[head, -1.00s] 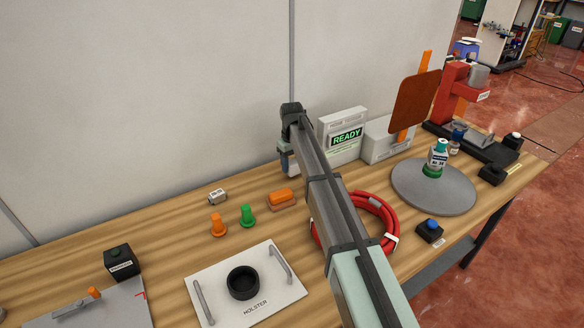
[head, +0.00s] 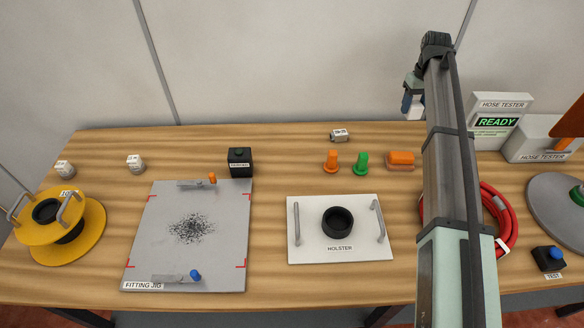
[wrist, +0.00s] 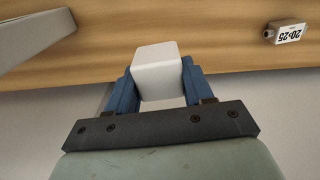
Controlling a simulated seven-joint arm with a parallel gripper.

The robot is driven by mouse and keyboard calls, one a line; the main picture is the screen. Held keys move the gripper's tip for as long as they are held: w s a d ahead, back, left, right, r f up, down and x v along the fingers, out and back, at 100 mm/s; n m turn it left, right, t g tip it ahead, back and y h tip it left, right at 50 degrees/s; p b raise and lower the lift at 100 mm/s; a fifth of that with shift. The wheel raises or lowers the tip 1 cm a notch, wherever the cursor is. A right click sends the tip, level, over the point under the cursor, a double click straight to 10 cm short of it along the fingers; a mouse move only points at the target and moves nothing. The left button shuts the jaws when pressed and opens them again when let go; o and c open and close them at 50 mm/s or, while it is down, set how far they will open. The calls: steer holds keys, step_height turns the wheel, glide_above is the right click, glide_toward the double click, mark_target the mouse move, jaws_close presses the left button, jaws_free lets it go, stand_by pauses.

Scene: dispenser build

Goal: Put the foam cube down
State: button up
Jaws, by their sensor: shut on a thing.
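In the wrist view, a white foam cube (wrist: 158,70) sits between the two blue fingers of my gripper (wrist: 157,88), which are shut on it. Wood tabletop shows beyond the cube, and I cannot tell its exact height. In the head view, my gripper (head: 411,103) hangs at the back right of the table, in front of the wall and left of the hose tester. The cube is hard to make out there.
A small labelled block (head: 340,135) lies near the table's back edge. The holster plate (head: 305,250), fitting jig (head: 150,225) and yellow reel (head: 90,235) occupy the front.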

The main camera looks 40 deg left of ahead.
steer(key=s+a+n, duration=0.4)
steer(key=s+a, duration=1.5)
steer(key=s, duration=0.1)
steer(key=s+a+n, duration=0.1)
steer(key=s+a, duration=0.3)
steer(key=s, duration=0.9)
steer(key=s+d+m, duration=0.4)
steer(key=s+m, duration=0.2)
steer(key=shift+w+a+f, duration=0.1)
steer(key=shift+w+f, duration=0.05)
steer(key=shift+f, duration=2.3)
steer(key=shift+w+f, duration=0.1)
steer(key=shift+f, duration=2.35)
steer(key=o, duration=1)
steer(key=shift+f, duration=0.15)
